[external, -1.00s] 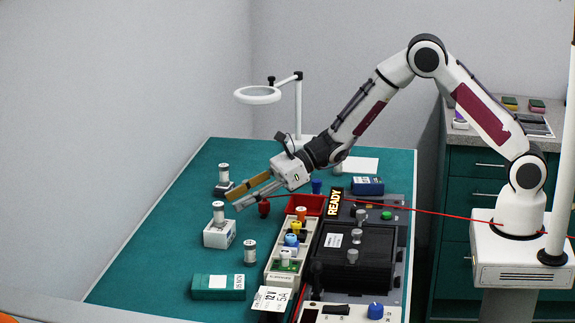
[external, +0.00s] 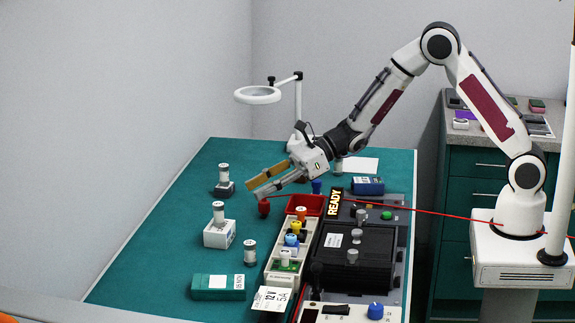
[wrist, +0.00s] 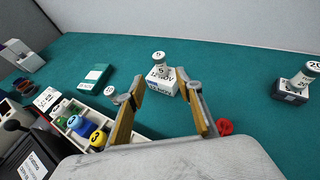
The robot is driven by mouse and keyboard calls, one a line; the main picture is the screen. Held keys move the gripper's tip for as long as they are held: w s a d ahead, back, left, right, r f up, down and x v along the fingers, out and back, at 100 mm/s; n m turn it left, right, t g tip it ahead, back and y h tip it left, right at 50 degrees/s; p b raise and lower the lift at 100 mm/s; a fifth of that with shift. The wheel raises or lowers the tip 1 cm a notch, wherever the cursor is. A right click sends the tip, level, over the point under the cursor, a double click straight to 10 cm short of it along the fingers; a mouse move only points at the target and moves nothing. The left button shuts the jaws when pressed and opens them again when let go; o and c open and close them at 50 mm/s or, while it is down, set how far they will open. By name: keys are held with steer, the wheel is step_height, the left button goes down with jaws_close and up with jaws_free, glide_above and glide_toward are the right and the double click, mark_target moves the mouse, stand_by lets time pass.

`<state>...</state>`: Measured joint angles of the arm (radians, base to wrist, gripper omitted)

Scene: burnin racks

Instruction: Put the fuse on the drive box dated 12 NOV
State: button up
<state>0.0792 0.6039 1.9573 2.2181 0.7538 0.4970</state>
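My gripper (external: 258,188) is open and empty, its fingers apart in the wrist view (wrist: 160,80). It hangs above the mat's middle, near a red plug (external: 264,207). A lone upright fuse (external: 250,252) stands on the mat; in the wrist view it shows beside the left finger (wrist: 110,90). A white box (external: 218,235) bears another fuse (external: 218,212); in the wrist view its blurred label seems to read 12 NOV (wrist: 161,78). A dark box (external: 224,188) bears another fuse (external: 224,172).
A white rack (external: 282,272) with colored knobs and a red tray (external: 310,205) stand right of the mat's open area. The black device (external: 352,255) is beyond them. A magnifier lamp (external: 258,95) and blue box (external: 368,186) stand farther back. The teal mat's left is mostly clear.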

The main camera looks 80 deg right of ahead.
stand_by(0.4)
steer(key=s+a+r+n+g+y, duration=0.1)
steer(key=s+a+r+n+g, duration=0.1)
steer(key=s+r+n, duration=0.45)
steer(key=s+a+r+n+g, duration=0.2)
steer(key=s+a+n, duration=0.15)
steer(key=s, duration=0.55)
steer(key=s+a+r+n+g+y, duration=0.1)
steer(key=s+a+r+n+g, duration=0.1)
steer(key=s+r+n, duration=0.5)
steer(key=s+d+f+n+h, duration=0.2)
steer(key=s+d+n+h, duration=0.2)
steer(key=s, duration=0.7)
steer(key=s+d+f+n+h, duration=0.1)
steer(key=s+d+n+h, duration=0.4)
steer(key=s+d+n, duration=0.3)
steer(key=s+d, duration=0.4)
steer(key=shift+d+f+n, duration=0.3)
steer(key=shift+d+f, duration=0.05)
steer(key=shift+f, duration=0.05)
